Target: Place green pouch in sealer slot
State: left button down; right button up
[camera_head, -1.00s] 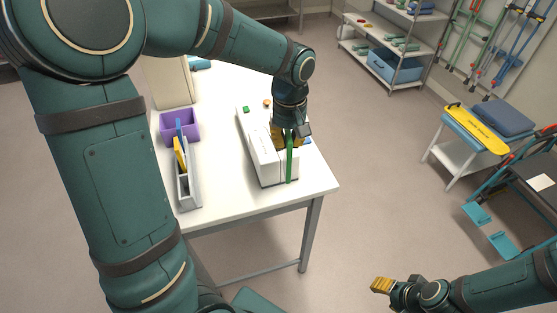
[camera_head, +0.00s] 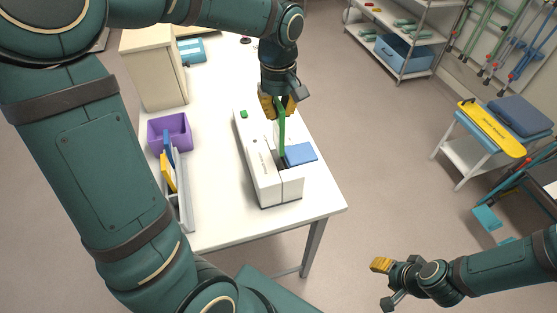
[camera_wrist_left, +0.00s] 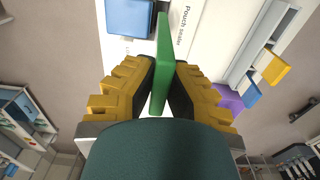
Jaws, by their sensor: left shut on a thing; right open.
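My left gripper (camera_head: 278,108) is shut on the thin green pouch (camera_head: 282,130) and holds it upright over the white pouch sealer (camera_head: 261,175) on the table. In the left wrist view, the green pouch (camera_wrist_left: 164,66) stands on edge between the yellow fingers of my left gripper (camera_wrist_left: 163,85). The sealer (camera_wrist_left: 203,25) lies beyond it there, with a dark slot line near the pouch's far end. I cannot tell whether the pouch's lower edge is inside the slot. My right gripper (camera_head: 382,282) is open and empty, out over the floor at the lower right.
A blue pad (camera_head: 300,154) sits at the sealer's right side. A purple bin (camera_head: 170,132) and a rack with blue and yellow pouches (camera_head: 180,200) stand to the left on the white table (camera_head: 225,232). A beige cabinet (camera_head: 153,72) stands behind them.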

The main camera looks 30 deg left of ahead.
aim_at(279, 153)
pick_arm(q)
notch_tip(279, 153, down, 15)
jog(key=shift+w+f+b, duration=0.1)
jog(key=shift+b, duration=0.7)
jog(key=shift+f, duration=0.1)
jog(key=c, duration=1.1)
grip_release()
jog(key=shift+c, duration=0.2)
